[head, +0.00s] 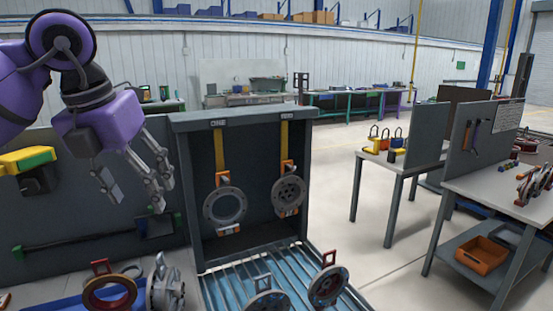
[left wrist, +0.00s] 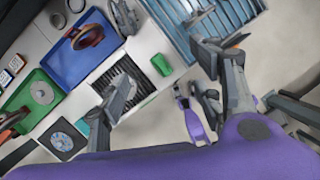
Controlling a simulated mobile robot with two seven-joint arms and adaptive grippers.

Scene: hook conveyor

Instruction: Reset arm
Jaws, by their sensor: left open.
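My left arm comes in from the left in the head view. Its left gripper (head: 136,200) hangs in the air with its fingers pointing down, left of the grey hook cabinet (head: 182,165). The fingers are spread apart with nothing between them. In the left wrist view the left gripper (left wrist: 165,65) also shows apart and empty, above the work surface. Purple and grey parts (left wrist: 194,118) lower in that view may belong to my right arm; its jaws cannot be made out.
Two flanged discs, a ring-like one (head: 224,207) and a holed one (head: 288,195), hang from yellow straps in the cabinet. Several flanged parts stand along the front, including one on the slatted rollers (head: 327,287). A blue tray (left wrist: 72,77) and green tray (left wrist: 22,92) lie left.

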